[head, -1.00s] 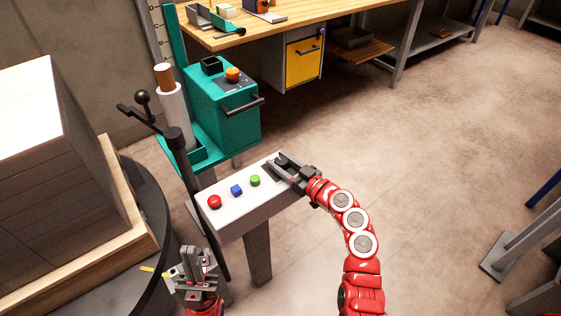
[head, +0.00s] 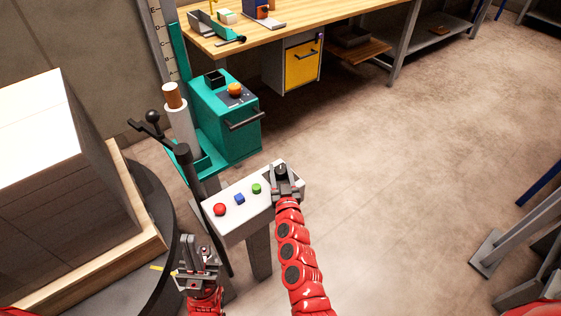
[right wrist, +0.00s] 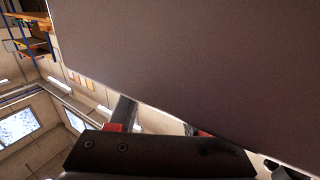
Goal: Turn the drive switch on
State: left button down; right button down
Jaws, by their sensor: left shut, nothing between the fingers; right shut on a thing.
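The white control box (head: 236,222) stands on a post in the middle of the head view. A red button (head: 219,209), a blue button (head: 239,198) and a green button (head: 256,188) sit on its top. My right gripper (head: 281,170) is over the right end of the box, shut on what looks like the drive switch, a dark piece mostly hidden between the fingers. Its setting cannot be read. In the right wrist view a large grey-brown surface covers the fingertips. My left gripper (head: 197,250) is shut and empty, low and left of the box.
A wrapped stack on a wooden pallet (head: 136,192) stands on a dark round turntable (head: 162,214) at left. A dark lever post (head: 186,165) rises close to the box's left end. A teal machine (head: 227,133) and workbench are behind.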

jog(key=shift+m+h+p, duration=0.7)
jog(key=shift+h+p, duration=0.4)
jog(key=shift+p, duration=0.2)
jog(key=shift+c, duration=1.7)
grip_release()
jog(key=s, duration=1.7)
jog(key=shift+s+b, duration=0.2)
jog(key=shift+b, duration=0.15)
